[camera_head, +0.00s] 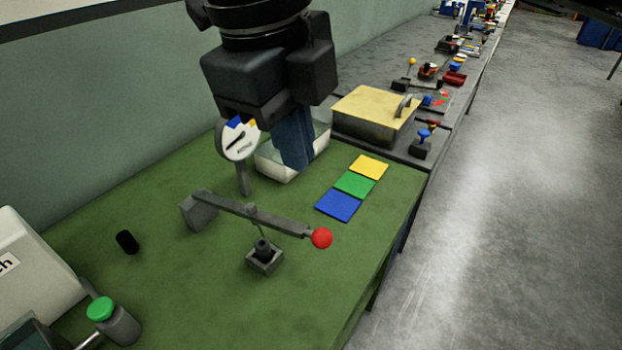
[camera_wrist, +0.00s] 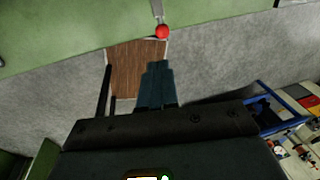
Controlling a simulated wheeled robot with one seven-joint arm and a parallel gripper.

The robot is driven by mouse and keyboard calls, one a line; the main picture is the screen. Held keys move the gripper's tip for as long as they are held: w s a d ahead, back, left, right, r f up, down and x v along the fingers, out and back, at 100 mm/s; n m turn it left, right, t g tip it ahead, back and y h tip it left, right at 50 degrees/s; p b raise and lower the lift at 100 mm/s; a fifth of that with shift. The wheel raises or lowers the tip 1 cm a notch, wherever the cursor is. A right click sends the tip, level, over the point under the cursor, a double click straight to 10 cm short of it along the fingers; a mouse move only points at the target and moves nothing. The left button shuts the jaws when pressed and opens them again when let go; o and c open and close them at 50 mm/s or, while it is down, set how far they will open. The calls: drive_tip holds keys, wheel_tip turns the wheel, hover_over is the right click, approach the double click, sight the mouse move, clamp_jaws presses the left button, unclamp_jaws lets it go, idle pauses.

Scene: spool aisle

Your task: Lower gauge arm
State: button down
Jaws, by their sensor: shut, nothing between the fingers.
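The gauge arm (camera_head: 275,220) is a grey bar running from a grey block (camera_head: 197,212) at its left end to a red ball (camera_head: 321,238) at its right end. It is held above the green bench top. A thin stem under its middle points down at a small grey block with a dark post (camera_head: 264,258); I cannot tell whether they touch. My gripper (camera_head: 297,165) is shut and empty, pointing down above and behind the arm in the head view. In the wrist view, the red ball (camera_wrist: 162,31) shows just beyond my fingertips (camera_wrist: 158,66), apart from them.
A round white dial (camera_head: 238,142) on a stand and a pale tray (camera_head: 275,162) are behind the arm. Blue, green and yellow plates (camera_head: 354,185) lie to the right. A black cylinder (camera_head: 127,242) and a green-topped button (camera_head: 100,309) are at left. The aisle floor (camera_head: 480,230) is clear.

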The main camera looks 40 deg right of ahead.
approach(322, 232)
drive_tip(key=f, duration=0.3)
drive_tip(key=d+f, duration=0.1)
drive_tip(key=f, duration=0.2)
drive_tip(key=shift+d+f, duration=0.15)
drive_tip(key=shift+f, duration=0.25)
